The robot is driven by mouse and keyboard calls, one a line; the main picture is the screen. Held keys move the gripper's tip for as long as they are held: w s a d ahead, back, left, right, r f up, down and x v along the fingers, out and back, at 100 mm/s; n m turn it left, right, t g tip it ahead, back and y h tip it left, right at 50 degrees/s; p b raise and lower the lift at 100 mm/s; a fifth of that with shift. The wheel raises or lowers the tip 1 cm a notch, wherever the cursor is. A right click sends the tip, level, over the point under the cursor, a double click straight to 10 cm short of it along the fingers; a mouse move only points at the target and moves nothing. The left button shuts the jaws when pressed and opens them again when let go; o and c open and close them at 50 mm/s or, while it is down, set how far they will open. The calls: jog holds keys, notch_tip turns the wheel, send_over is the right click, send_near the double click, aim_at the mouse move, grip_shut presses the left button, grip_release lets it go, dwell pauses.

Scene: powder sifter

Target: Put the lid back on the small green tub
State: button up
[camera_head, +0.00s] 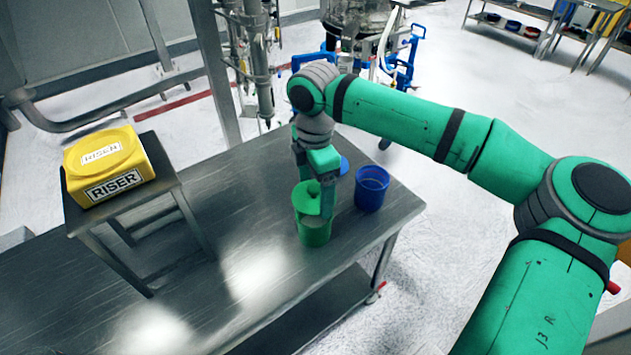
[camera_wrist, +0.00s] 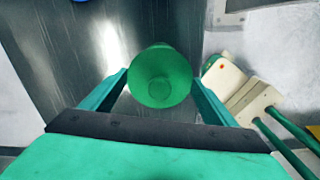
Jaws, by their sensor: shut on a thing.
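The green tub (camera_head: 314,236) stands upright on the metal table, near its right end. My gripper (camera_head: 318,185) points down over the tub's mouth and is shut on the round green lid (camera_head: 306,198). In the wrist view the lid (camera_wrist: 160,75) sits between the two fingers (camera_wrist: 160,95), with a smaller round knob near its middle. The lid is at the tub's mouth. I cannot tell whether it touches the rim, and the fingers hide part of the rim.
A blue tub (camera_head: 371,190) stands close to the right of the green one, with a blue disc (camera_head: 343,165) behind, partly hidden. A yellow riser block (camera_head: 110,165) sits on a small metal stand (camera_head: 160,165) at the left. The table (camera_head: 200,300) is clear in front.

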jog(key=shift+f, duration=2.05)
jog(key=shift+f, duration=0.2)
dwell(0.8)
dwell(0.4)
jog(key=o, duration=1.1)
jog(key=shift+r, duration=3.5)
